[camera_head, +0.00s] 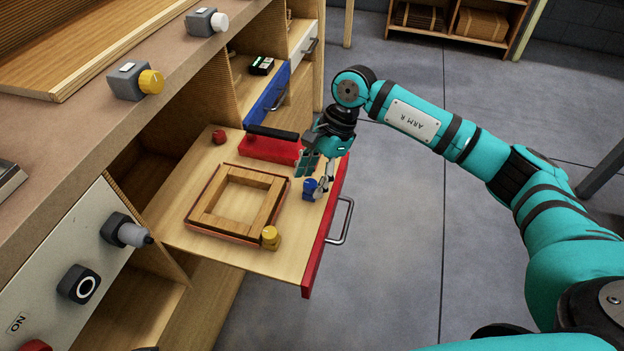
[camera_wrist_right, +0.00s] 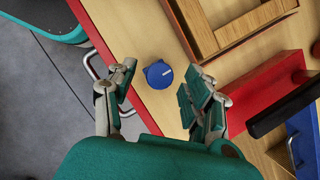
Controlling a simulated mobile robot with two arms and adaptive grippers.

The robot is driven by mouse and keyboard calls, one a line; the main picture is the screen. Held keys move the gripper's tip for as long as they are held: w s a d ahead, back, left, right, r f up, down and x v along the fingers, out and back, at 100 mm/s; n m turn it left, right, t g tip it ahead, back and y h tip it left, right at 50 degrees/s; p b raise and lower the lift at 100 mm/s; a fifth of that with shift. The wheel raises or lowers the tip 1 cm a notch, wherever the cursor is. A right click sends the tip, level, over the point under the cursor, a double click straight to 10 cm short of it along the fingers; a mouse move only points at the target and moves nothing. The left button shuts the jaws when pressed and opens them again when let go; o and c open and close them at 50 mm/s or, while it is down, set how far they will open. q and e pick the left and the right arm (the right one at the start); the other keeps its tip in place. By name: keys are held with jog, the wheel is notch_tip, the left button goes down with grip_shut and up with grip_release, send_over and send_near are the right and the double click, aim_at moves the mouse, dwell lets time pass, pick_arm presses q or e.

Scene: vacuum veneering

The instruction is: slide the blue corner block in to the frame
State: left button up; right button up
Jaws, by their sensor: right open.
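The blue corner block (camera_head: 309,190) stands on the pulled-out wooden drawer board, near its red front edge and right of the frame. It also shows in the right wrist view (camera_wrist_right: 158,76) as a round blue piece. The wooden frame (camera_head: 208,215), with a thin reddish border, lies flat on the board; part of it shows in the right wrist view (camera_wrist_right: 247,23). The block is apart from the frame. My right gripper (camera_head: 317,178) is open at the block, its fingers on either side in the wrist view. Contact cannot be told. My left gripper is out of view.
A yellow block (camera_head: 270,238) stands at the frame's near corner and a red one (camera_head: 219,136) beyond it. A red case with a black handle (camera_head: 268,148) lies close behind my gripper. The drawer's metal handle (camera_head: 345,220) juts out. A blue drawer (camera_head: 268,94) stands open behind.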

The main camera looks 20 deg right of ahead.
jog(key=shift+a+f, duration=0.15)
jog(key=shift+f, duration=0.2)
grip_shut()
